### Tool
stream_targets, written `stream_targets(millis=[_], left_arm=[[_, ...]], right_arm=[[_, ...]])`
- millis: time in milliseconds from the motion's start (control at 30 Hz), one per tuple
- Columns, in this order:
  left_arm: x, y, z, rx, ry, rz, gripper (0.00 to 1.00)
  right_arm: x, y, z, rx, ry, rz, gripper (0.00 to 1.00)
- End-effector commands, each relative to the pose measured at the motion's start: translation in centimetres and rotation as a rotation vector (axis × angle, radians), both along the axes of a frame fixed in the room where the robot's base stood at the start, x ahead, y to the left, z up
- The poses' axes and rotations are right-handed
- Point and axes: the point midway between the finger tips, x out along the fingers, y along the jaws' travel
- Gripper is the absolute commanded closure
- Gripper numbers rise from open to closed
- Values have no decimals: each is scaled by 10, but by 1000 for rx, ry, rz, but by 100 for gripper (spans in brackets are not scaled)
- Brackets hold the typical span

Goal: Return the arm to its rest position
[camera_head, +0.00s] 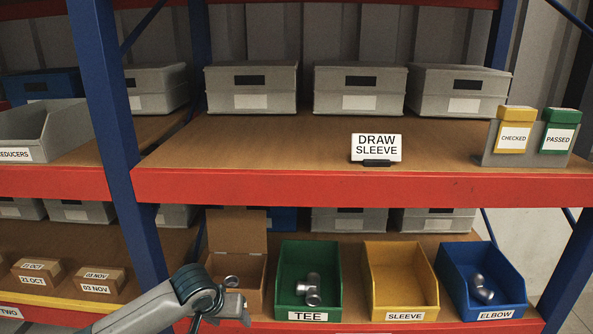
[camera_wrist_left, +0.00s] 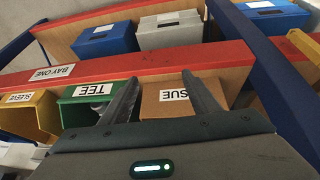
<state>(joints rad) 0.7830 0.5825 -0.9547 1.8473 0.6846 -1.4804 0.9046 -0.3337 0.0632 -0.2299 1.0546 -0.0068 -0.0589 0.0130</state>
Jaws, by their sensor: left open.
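My left arm comes in from the lower left of the head view. My left gripper (camera_head: 219,313) is at the front of the lower shelf, in front of the open cardboard box (camera_head: 237,231), and covers part of it. In the left wrist view the two fingers of the left gripper (camera_wrist_left: 160,82) stand wide apart with nothing between them. They point toward the cardboard box (camera_wrist_left: 172,110), whose label is partly hidden, and the green TEE bin (camera_wrist_left: 75,118). A small metal ring-shaped piece (camera_head: 231,281) shows in the cardboard box. My right gripper is not in view.
On the lower shelf stand a green TEE bin (camera_head: 282,262) with a metal tee, an empty-looking yellow SLEEVE bin (camera_head: 374,275) and a blue ELBOW bin (camera_head: 510,288). A blue post (camera_head: 132,214) rises left of the box. The red shelf beam (camera_head: 350,190) runs above the gripper.

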Motion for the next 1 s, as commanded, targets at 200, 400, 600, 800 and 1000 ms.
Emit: stream_targets(millis=[200, 400, 600, 800, 1000], left_arm=[[7, -17, -40, -71, -30, -21, 44], [10, -32, -101, -142, -79, -38, 44], [-6, -35, -181, -184, -146, -42, 44], [-57, -26, -277, -171, -202, -43, 44], [-143, -12, -367, -113, -230, -57, 44]], right_arm=[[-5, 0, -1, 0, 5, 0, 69], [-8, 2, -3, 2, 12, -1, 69], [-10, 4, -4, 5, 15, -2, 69], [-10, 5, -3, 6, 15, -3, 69], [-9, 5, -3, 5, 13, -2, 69]])
